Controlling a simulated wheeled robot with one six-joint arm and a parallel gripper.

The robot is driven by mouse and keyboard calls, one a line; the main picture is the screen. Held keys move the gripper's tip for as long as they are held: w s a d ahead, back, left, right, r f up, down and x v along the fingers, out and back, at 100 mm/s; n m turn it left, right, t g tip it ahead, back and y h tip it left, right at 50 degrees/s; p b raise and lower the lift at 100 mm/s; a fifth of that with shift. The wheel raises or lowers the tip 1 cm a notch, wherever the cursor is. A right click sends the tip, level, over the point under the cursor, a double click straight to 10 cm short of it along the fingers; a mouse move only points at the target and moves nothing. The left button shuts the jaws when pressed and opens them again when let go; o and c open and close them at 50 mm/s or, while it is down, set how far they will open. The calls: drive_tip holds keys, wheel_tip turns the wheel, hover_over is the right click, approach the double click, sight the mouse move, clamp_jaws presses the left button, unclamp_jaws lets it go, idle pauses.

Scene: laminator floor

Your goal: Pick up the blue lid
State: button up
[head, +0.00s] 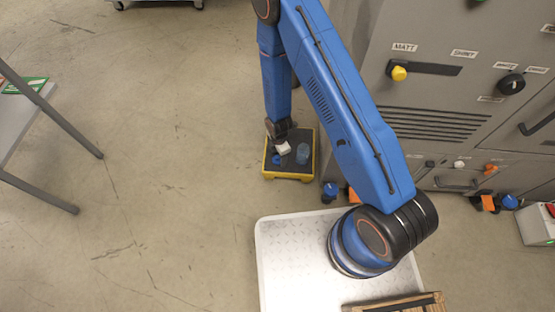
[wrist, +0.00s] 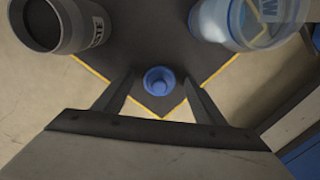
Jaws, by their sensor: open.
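The blue lid (wrist: 159,82), a small round cup-like piece, lies near a corner of the dark, yellow-edged platform (head: 270,175). It also shows in the head view (head: 276,160), beside my gripper and partly hard to make out. My gripper (wrist: 159,76) is open, pointing down over the platform. In the wrist view its two fingers stand on either side of the lid, with visible gaps on both sides. I cannot tell the exact height of the fingertips above the lid.
A grey container with a dark opening (wrist: 62,22) stands left of the lid. A clear bottle with blue markings (wrist: 250,18) stands to the right; it also shows in the head view (head: 303,153). A grey machine (head: 440,110) is close on the right.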

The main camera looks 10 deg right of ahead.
drive_tip(key=shift+c, duration=0.3)
drive_tip(key=c, duration=1)
drive_tip(key=shift+r, duration=0.1)
drive_tip(key=shift+c, duration=0.2)
